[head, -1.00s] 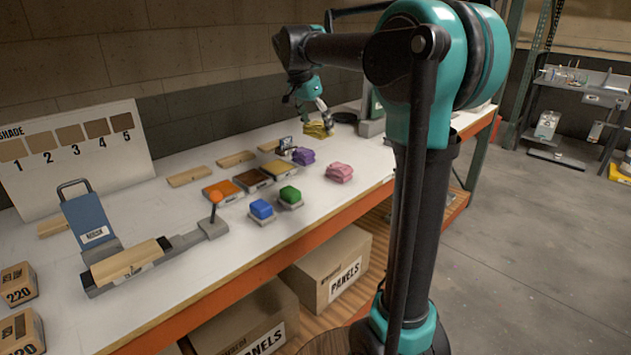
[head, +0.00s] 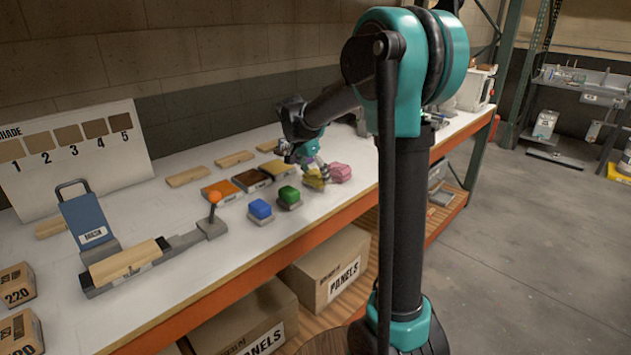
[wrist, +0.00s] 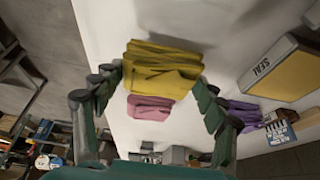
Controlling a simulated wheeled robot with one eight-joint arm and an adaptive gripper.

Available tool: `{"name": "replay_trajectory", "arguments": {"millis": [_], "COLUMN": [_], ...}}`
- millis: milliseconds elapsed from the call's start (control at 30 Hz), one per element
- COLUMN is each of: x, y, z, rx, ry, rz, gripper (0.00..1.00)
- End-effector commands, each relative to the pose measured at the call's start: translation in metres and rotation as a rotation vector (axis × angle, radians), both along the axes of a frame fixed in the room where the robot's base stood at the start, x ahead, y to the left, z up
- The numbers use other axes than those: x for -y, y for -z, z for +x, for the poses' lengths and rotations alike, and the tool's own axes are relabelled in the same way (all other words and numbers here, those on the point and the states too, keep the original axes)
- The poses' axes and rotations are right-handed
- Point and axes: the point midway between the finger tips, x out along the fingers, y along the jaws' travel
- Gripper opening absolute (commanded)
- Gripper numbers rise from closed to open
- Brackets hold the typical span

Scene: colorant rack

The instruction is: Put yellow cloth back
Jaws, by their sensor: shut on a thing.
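The yellow cloth (wrist: 160,72) is folded and sits between the fingers of my gripper (wrist: 160,88) in the wrist view. In the head view the yellow cloth (head: 315,179) hangs at my gripper (head: 306,164), just left of the pink cloth. The gripper is shut on it. The folded pink cloth (head: 341,172) lies on the bench, and it also shows below the yellow cloth in the wrist view (wrist: 149,108). The purple cloth (wrist: 243,115) lies at the right in the wrist view; in the head view my gripper mostly hides it.
A clamp fixture (head: 130,262) stands at the left.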

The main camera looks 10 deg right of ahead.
Motion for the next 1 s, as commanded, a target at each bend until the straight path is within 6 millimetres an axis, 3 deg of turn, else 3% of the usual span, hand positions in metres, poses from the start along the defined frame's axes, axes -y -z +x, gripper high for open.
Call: {"name": "replay_trajectory", "arguments": {"millis": [200, 533, 567, 700, 1000], "x": [0.0, 0.0, 0.0, 0.0, 0.0], "y": [0.027, 0.029, 0.029, 0.029, 0.029], "z": [0.0, 0.0, 0.0, 0.0, 0.0], "rx": [0.0, 0.0, 0.0, 0.0, 0.0], "ry": [0.0, 0.0, 0.0, 0.0, 0.0], "rz": [0.0, 0.0, 0.0, 0.0, 0.0], "gripper": [0.41, 0.41, 0.75, 0.92, 0.93]}}
